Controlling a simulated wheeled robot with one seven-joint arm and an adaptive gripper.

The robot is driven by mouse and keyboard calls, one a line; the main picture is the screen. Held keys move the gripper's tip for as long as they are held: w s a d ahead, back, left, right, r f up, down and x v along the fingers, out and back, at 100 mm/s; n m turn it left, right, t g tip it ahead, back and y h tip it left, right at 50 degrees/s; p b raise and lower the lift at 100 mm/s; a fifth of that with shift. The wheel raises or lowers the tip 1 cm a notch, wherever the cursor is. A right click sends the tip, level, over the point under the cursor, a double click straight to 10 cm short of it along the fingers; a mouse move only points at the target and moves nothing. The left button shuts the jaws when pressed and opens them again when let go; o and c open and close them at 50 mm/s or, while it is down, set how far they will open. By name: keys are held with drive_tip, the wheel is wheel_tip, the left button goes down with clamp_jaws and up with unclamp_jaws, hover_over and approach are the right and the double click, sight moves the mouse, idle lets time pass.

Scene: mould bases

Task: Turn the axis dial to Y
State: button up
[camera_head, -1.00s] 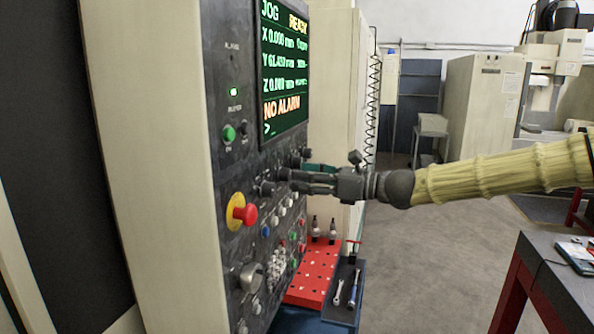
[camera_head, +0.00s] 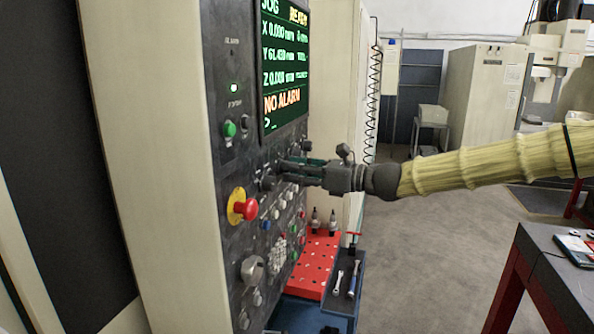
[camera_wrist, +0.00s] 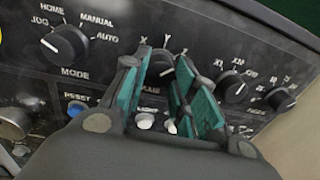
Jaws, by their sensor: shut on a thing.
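The axis dial (camera_wrist: 160,66) is a black knob on the control panel, under printed letters X, Y and Z in the wrist view. My gripper (camera_wrist: 160,88) has its teal-padded fingers on either side of this dial and is shut on it. The fingers cover part of the dial, and I cannot tell which letter its pointer faces. In the head view my gripper (camera_head: 282,170) reaches the panel from the right, below the screen, and the axis dial is hidden there.
The mode dial (camera_wrist: 64,44) is left of my gripper and two more dials (camera_wrist: 234,86) are on the right. A red emergency button (camera_head: 248,208) and several small buttons lie below. A red tool rack (camera_head: 312,275) stands beneath.

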drive_tip(key=shift+f+n+b, duration=0.25)
drive_tip(key=shift+n+b, duration=0.15)
drive_tip(key=shift+b, duration=0.6)
drive_tip(key=n+b, duration=0.8)
drive_tip(key=b, duration=0.7)
drive_tip(key=shift+y, duration=0.4)
drive_tip(key=shift+r, duration=0.15)
drive_tip(key=o, duration=1.1)
drive_tip(key=shift+c, duration=0.2)
drive_tip(key=shift+d, duration=0.1)
